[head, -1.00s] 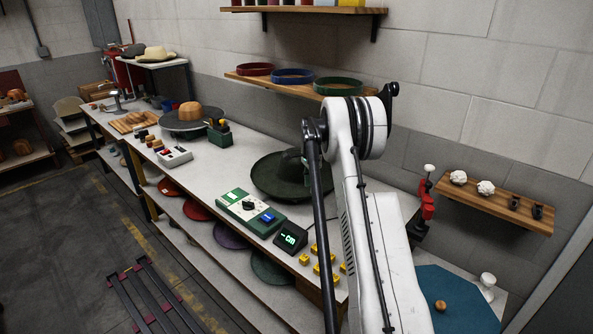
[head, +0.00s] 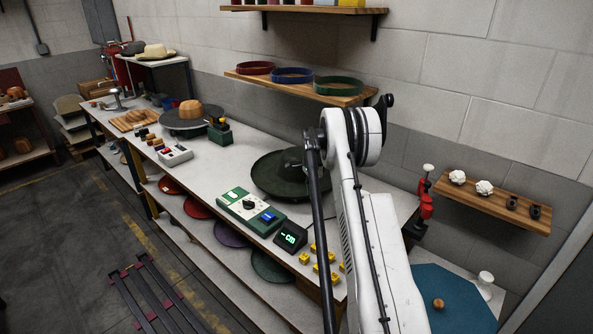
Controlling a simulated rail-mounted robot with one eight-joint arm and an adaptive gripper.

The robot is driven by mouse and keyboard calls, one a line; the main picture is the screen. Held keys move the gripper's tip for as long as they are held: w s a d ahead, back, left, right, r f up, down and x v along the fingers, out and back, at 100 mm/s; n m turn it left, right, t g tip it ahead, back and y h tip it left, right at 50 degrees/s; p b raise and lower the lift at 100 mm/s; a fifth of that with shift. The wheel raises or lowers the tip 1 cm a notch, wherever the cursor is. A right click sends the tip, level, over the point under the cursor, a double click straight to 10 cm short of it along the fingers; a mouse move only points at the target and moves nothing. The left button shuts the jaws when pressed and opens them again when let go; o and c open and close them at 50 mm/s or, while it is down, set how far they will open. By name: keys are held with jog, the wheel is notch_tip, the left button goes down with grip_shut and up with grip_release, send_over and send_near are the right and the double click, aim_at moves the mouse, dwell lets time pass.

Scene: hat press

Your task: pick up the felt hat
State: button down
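A dark green wide-brimmed hat (head: 268,182), which looks like felt, lies brim down on the grey-white workbench (head: 222,158). Its right side is partly covered by my arm in the head view. A pale tan hat (head: 155,52) and a dark grey hat (head: 133,48) rest on a stand at the far back left. My gripper does not show, so its distance from the green hat and its fingers cannot be seen.
In front of the green hat are a green-and-white control box (head: 245,210), a small display (head: 291,237) and several yellow pieces (head: 323,262). A wooden shelf (head: 310,92) with coloured rings hangs behind it. A red-handled device (head: 424,205) stands right of my arm.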

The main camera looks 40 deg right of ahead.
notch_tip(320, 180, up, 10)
jog(key=b, duration=0.2)
dwell(0.5)
dwell(0.9)
